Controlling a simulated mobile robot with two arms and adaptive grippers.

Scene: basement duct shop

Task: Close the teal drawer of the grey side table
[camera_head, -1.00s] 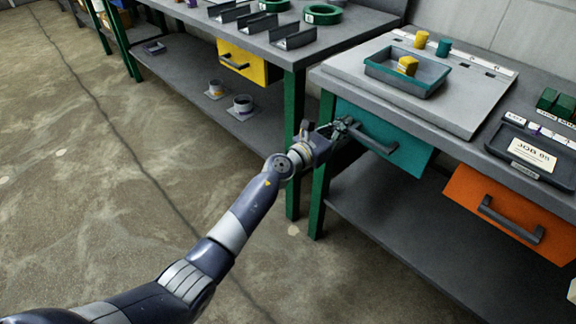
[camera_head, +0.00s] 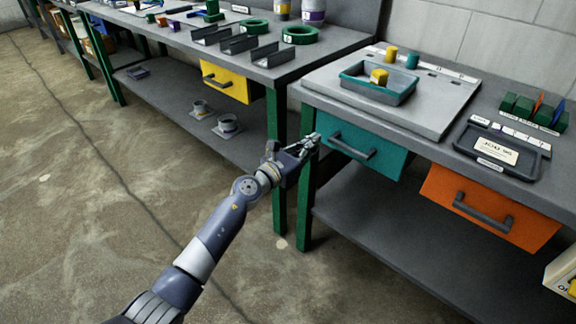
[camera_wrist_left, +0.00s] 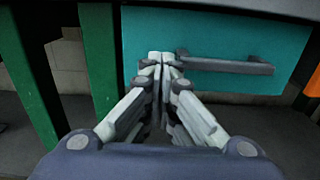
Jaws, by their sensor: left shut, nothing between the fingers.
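The teal drawer (camera_head: 385,152) is under the top of the grey side table (camera_head: 428,150), with a dark bar handle (camera_head: 350,147) across its front. Its upper edge sits close beneath the tabletop edge, and I see no clear gap there. My left gripper (camera_head: 312,140) is shut and empty at the drawer's left end, left of the handle. In the left wrist view, the shut fingertips (camera_wrist_left: 161,58) point at the teal front (camera_wrist_left: 225,40), just left of the handle (camera_wrist_left: 225,66). I cannot tell whether they touch it. My right gripper is out of view.
An orange drawer (camera_head: 520,226) is right of the teal one. A green leg (camera_head: 306,205) stands beside my gripper. A teal tray (camera_head: 350,87) and a dark job tray (camera_head: 470,160) lie on top. A bench with a yellow drawer (camera_head: 238,88) is at left; open floor lies in front.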

